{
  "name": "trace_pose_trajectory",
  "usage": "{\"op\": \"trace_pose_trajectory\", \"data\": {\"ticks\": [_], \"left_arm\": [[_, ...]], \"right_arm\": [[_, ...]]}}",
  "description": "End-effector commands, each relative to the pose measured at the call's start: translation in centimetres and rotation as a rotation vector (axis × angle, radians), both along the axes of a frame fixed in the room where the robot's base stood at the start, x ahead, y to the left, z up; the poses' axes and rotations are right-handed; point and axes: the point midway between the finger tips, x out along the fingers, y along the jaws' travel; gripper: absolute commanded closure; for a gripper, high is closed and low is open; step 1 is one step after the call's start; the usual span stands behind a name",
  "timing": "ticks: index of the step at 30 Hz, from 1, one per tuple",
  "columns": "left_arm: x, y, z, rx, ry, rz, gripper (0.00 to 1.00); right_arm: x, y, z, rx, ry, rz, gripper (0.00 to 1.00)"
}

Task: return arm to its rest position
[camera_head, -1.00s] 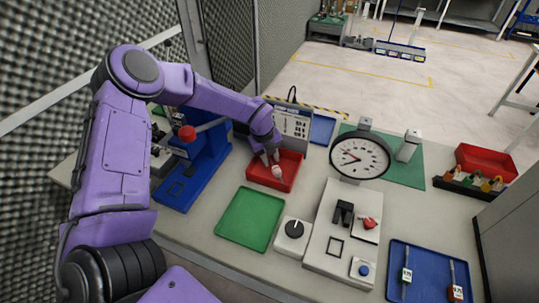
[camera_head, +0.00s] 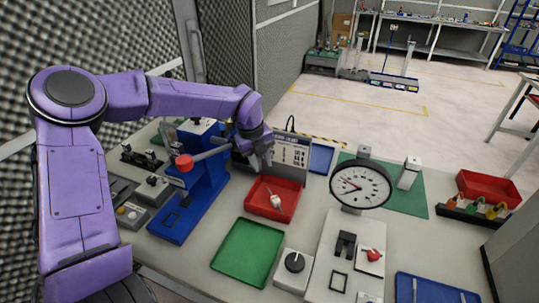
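My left arm comes in from the left in purple. Its gripper (camera_head: 262,160) is raised above the back edge of the red tray (camera_head: 258,207), beside the blue press (camera_head: 190,190). The fingers are small and dark, and I see nothing held in them, but whether they are apart is hard to tell. A small white item with a thin shaft (camera_head: 276,201) lies in the red tray, apart from the gripper. My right gripper is not in view.
An empty green tray (camera_head: 247,253) lies in front of the red tray. A dial gauge (camera_head: 360,186) stands to the right. A blue tray (camera_head: 430,290) and a red bin (camera_head: 488,188) are at right.

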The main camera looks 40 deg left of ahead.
Motion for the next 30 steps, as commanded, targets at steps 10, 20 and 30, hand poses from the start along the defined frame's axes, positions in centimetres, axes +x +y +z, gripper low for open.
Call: {"op": "trace_pose_trajectory", "data": {"ticks": [10, 20, 30], "left_arm": [[0.9, -0.5, -5.6, 0.001, 0.006, 0.000, 0.69], [2.0, -1.2, -12.2, 0.001, 0.003, 0.000, 0.69], [1.5, -1.6, -8.0, -0.001, 0.000, 0.000, 0.69]], "right_arm": [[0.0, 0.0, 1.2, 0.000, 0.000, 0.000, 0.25], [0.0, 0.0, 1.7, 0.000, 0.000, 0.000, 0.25], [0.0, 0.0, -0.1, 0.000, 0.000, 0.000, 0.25]]}}
